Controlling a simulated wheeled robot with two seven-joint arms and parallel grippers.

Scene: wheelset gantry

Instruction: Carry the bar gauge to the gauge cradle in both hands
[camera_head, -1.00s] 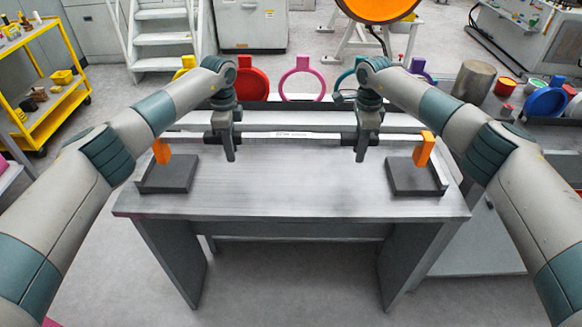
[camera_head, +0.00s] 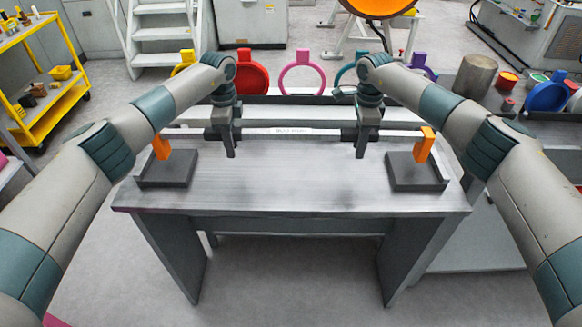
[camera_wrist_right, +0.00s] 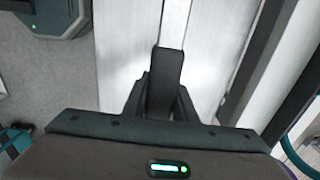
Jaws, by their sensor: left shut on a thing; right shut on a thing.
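The bar gauge (camera_head: 290,131) is a long pale bar with small dark print in its middle. It lies level, left to right, near the table's back edge in the head view. My left gripper (camera_head: 232,148) is shut on its left part and my right gripper (camera_head: 361,148) on its right part. Two dark blocks, each with an upright orange piece, stand apart on the table; they look like the gauge cradle, with a left block (camera_head: 168,175) and a right block (camera_head: 414,178). The bar is beyond them.
The grey table (camera_head: 290,185) is bare between the blocks. Behind it stand coloured rings, among them a red one (camera_head: 249,79) and a pink one (camera_head: 302,80). A metal cylinder (camera_head: 475,76) and coloured pots stand at the right. A yellow cart (camera_head: 50,110) is at the left.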

